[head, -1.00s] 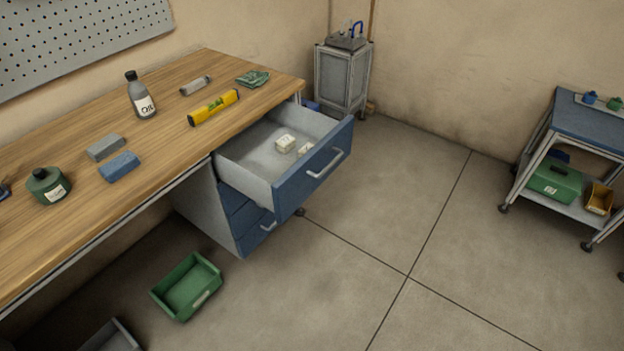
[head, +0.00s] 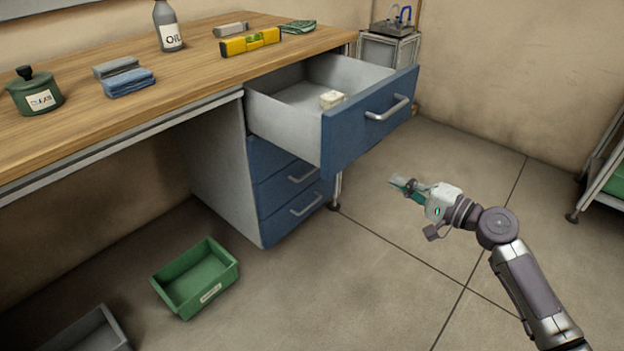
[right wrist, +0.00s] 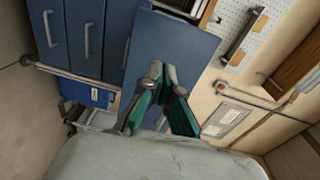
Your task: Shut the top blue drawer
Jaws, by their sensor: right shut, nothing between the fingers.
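The top blue drawer (head: 350,140) is pulled far out of the unit under the workbench, with a silver handle (head: 388,109) on its front. A small pale box (head: 331,99) lies inside. My right gripper (head: 400,184) is shut and empty. In the head view it is in front of the drawer, lower than the handle and apart from the front. In the right wrist view its green fingers (right wrist: 160,75) overlap a broad blue panel (right wrist: 190,45); I cannot tell whether this is the drawer front. My left gripper is not in view.
A green bin (head: 194,280) and a grey bin (head: 90,335) stand on the floor. The floor (head: 400,280) between is clear.

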